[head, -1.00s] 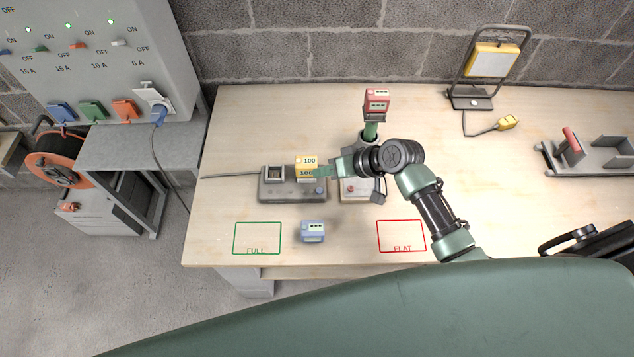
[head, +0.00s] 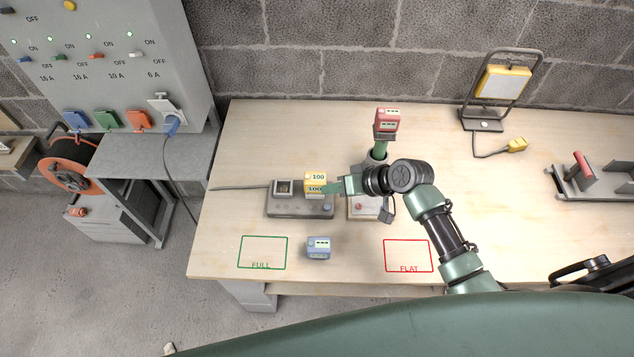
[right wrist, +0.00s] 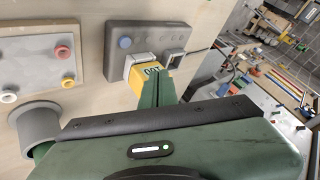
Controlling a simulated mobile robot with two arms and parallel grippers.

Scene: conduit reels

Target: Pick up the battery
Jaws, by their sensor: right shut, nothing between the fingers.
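A yellow battery (head: 315,183) marked 100 stands in one bay of the grey charger (head: 300,211). It also shows in the right wrist view (right wrist: 137,78), with the charger (right wrist: 122,30) behind it. My right gripper (head: 330,188) is shut and empty, its green fingertips right beside the yellow battery; I cannot tell whether they touch it. A blue battery (head: 319,248) stands on the table between the two marked squares. My left gripper is not in view.
A tester box (head: 363,207) with buttons is partly under my right gripper. The green FULL square (head: 263,252) and red FLAT square (head: 408,256) are empty.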

